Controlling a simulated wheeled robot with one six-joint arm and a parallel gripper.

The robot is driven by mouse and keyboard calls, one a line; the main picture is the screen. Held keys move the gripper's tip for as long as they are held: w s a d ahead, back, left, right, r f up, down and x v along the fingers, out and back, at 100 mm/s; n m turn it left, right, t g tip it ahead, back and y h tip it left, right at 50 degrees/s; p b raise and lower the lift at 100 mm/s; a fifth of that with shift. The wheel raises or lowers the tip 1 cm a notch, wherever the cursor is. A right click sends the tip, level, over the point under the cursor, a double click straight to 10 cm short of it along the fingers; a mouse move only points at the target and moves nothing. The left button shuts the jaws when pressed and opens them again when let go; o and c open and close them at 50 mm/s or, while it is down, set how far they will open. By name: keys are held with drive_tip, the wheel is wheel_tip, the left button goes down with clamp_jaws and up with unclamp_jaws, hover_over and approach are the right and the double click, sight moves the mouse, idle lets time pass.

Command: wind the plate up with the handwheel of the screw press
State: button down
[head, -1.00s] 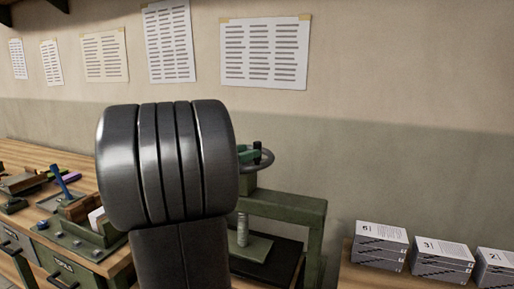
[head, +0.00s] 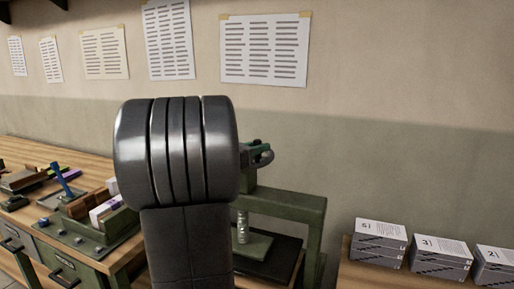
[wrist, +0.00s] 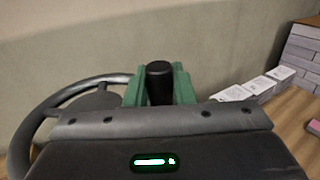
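The screw press has a green frame (head: 292,206), a pale vertical screw (head: 242,226) and a flat green plate (head: 257,246) at the screw's lower end in the head view. My arm hides its left side. The handwheel (wrist: 38,108) is a dark ring at the left in the wrist view; my arm hides most of it in the head view. Its black upright knob (wrist: 159,70) stands between the green fingers of my gripper (wrist: 160,88). The fingers appear closed on the knob from both sides.
A wooden bench (head: 128,247) with a green fixture (head: 98,232) is at the left. Stacks of printed booklets (head: 380,244) stand on a wooden surface at the right. Sheets (head: 264,50) hang on the wall behind.

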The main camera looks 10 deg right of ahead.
sight(272, 152)
drive_tip(key=shift+d+b, duration=0.2)
drive_tip(key=shift+b, duration=0.2)
